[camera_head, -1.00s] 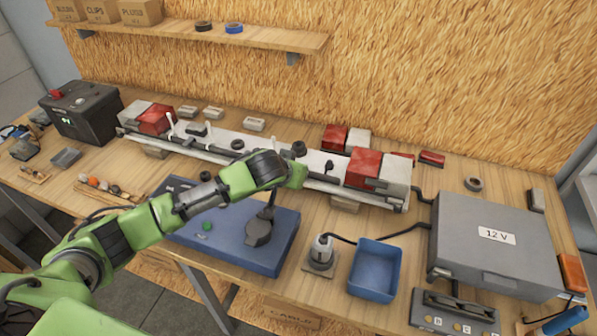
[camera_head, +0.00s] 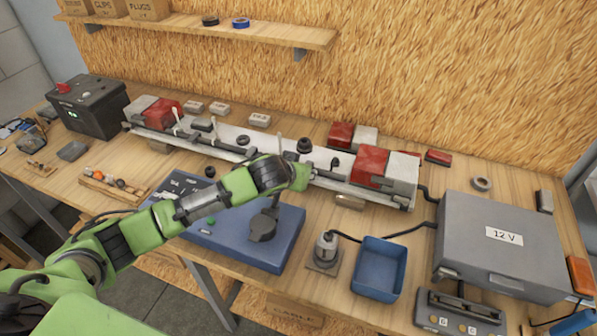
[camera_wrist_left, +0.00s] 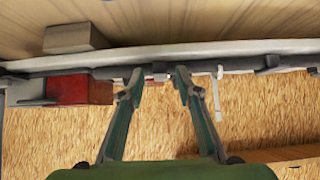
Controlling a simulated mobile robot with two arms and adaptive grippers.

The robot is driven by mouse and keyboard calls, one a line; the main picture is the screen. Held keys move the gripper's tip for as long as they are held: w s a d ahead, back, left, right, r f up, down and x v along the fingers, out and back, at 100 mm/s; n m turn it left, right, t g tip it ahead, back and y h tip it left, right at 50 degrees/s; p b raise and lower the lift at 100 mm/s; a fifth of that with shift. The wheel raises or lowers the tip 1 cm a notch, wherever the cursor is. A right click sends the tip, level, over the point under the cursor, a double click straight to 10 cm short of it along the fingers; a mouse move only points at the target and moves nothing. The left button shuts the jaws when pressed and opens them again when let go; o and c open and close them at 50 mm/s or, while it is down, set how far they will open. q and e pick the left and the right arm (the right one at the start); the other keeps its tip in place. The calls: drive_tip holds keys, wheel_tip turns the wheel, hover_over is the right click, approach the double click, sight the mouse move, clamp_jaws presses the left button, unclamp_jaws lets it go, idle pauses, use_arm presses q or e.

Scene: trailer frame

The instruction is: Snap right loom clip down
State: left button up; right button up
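The white trailer frame (camera_head: 238,138) lies across the bench with red and grey lamp blocks at both ends. A dark loom (camera_wrist_left: 110,70) runs along its edge in the left wrist view. My left gripper (camera_head: 303,174) is at the front edge of the frame, left of the right lamp block (camera_head: 384,170). In the wrist view its two fingers (camera_wrist_left: 154,80) are apart, with a small grey fitting (camera_wrist_left: 158,74) showing between the tips; contact is unclear. A pale upright tab (camera_wrist_left: 217,90) stands out beside the right finger. The arm hides part of the frame. My right gripper is not in view.
A blue panel (camera_head: 225,238) lies under my left arm. A blue bin (camera_head: 378,268), a grey 12 V box (camera_head: 500,245) and a dark knob-topped part (camera_head: 326,250) stand at the right. A black battery box (camera_head: 88,106) stands at the far left.

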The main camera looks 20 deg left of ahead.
use_arm(q)
drive_tip(key=v, duration=1.1)
drive_tip(key=shift+s+r, duration=0.2)
drive_tip(key=shift+s, duration=0.15)
drive_tip(key=shift+f, duration=0.1)
